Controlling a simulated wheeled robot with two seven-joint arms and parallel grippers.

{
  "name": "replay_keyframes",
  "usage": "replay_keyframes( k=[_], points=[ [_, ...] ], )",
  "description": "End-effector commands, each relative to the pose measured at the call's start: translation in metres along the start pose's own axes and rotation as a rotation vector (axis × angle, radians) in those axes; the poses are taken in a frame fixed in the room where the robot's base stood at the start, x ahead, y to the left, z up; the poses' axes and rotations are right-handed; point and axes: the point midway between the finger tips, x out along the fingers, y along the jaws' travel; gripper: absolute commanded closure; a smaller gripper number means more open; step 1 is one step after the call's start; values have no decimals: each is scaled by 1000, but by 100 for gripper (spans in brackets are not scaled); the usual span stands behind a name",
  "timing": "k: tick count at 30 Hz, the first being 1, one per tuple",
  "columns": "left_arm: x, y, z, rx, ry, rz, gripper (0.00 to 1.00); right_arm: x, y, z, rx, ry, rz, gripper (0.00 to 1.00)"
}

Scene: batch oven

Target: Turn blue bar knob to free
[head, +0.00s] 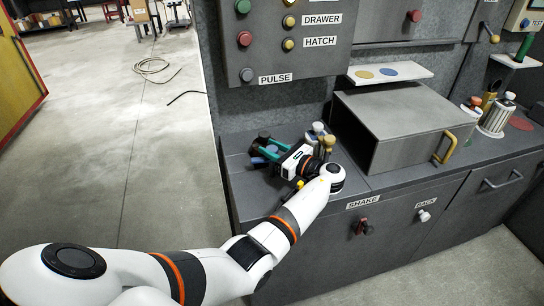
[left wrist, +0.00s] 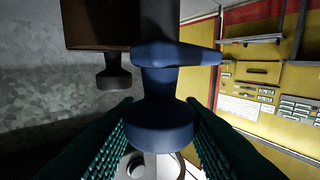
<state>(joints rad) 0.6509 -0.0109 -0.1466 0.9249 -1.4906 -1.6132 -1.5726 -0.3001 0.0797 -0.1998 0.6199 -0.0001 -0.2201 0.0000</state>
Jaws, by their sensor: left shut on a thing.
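The blue bar knob (head: 271,149) shows in the head view on the left end of the grey counter, partly hidden by my left gripper (head: 264,151). In the left wrist view the blue knob (left wrist: 160,124) fills the middle, with a rounded end close to the camera and a bar behind it. The green ribbed fingers of my left gripper (left wrist: 160,140) lie on both sides of the rounded end and are shut on it. I cannot tell which setting the knob is at. My right gripper is not in view.
A dark knob (left wrist: 113,72) sits beside the blue one in the left wrist view. In the head view, a grey box with a yellow handle (head: 445,148) stands right of my gripper. A panel with PULSE, HATCH and DRAWER labels (head: 290,40) hangs above. Small containers (head: 318,137) stand close behind.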

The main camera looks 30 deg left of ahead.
Motion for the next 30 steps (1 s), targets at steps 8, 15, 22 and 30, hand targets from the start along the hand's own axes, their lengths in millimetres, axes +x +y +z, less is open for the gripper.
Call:
replay_keyframes(
  k=[8, 15, 22, 30],
  points=[
    [0, 1, 2, -3, 1, -130, 89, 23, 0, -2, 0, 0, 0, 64],
    [1, 0, 0, -2, 1, -172, 89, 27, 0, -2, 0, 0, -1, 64],
    [1, 0, -1, -2, 1, -177, 89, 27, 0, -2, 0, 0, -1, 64],
    [1, 0, -1, -2, 1, -176, 51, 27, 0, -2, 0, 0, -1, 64]
  ],
)
